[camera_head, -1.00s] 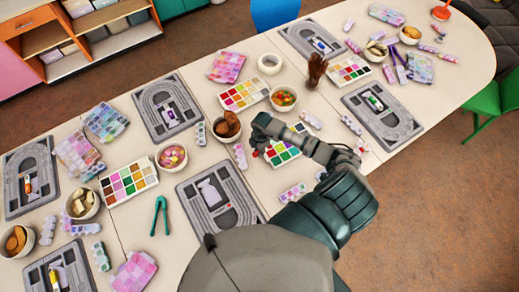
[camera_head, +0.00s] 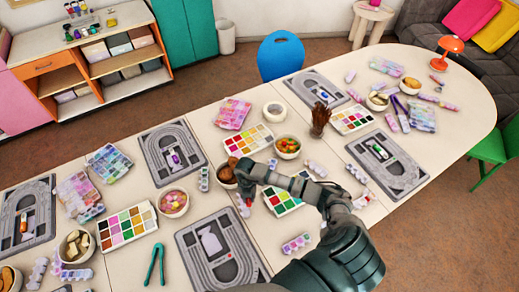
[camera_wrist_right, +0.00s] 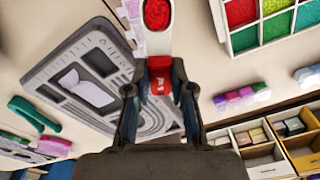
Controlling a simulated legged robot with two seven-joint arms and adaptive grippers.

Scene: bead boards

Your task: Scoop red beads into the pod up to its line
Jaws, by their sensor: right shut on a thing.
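My right gripper (camera_wrist_right: 160,92) is shut on the red handle of a scoop (camera_wrist_right: 160,78). The scoop's pale bowl points away from my palm and holds red beads (camera_wrist_right: 157,14). In the head view my right gripper (camera_head: 243,195) hangs just left of the bead palette (camera_head: 268,207), with part of the scoop hidden. The palette's red compartment (camera_wrist_right: 240,12) also shows in the wrist view. The white pod (camera_head: 210,241) lies in the grey board (camera_head: 233,272) left of and nearer than the gripper; its line is too small to see. My left gripper is out of view.
A bowl of brown pieces (camera_head: 228,172) stands close behind the gripper. A bowl of pink beads (camera_head: 173,202) and green tweezers (camera_head: 155,264) are to the left. A purple bead strip (camera_head: 296,244) lies right of the board. Bare table shows between palette and board.

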